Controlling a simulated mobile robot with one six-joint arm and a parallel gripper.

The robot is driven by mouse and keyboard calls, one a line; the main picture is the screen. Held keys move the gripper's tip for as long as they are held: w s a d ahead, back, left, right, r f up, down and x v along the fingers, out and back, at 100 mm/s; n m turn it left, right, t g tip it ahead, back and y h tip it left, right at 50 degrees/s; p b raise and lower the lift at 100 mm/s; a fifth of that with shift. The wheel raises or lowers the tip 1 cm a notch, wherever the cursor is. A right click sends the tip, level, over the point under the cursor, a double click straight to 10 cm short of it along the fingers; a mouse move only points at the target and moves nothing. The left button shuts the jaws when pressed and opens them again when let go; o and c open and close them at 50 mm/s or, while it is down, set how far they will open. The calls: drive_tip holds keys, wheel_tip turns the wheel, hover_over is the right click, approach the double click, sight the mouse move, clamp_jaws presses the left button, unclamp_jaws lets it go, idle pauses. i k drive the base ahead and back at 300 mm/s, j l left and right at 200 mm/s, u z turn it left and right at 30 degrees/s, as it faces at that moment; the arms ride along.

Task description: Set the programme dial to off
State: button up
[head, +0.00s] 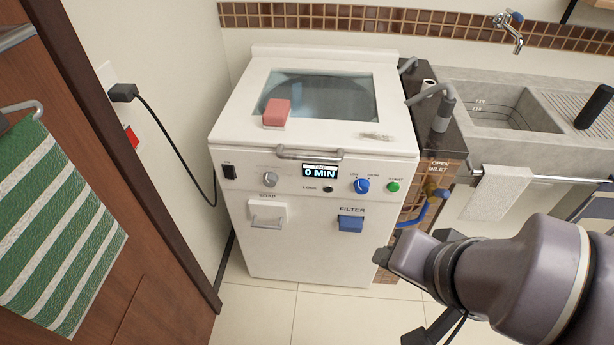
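A white top-loading washing machine (300,240) stands against the back wall. Its front panel has a grey dial (270,179) on the left and a blue dial (362,186) on the right with small LOW and HIGH marks above it. The labels around the grey dial are too small to read, so I cannot tell its setting or confirm which is the programme dial. A display (320,171) between them reads 0 MIN. My gripper (392,262) is low at the right, apart from the panel; its finger opening is not clear.
The panel also has a black switch (230,171), a LOCK button (328,189) and a green START button (393,187). A lid handle (309,154) juts above it. A pink block (276,112) lies on the lid. A sink (505,105) and inlet valve (436,190) are right.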

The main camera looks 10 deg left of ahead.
sight(270, 179)
drive_tip(key=i+u, duration=0.2)
drive_tip(key=u, duration=0.2)
drive_tip(key=i+u, duration=0.25)
drive_tip(key=u, duration=0.15)
drive_tip(key=i+l+u, duration=0.15)
drive_tip(key=u, duration=0.25)
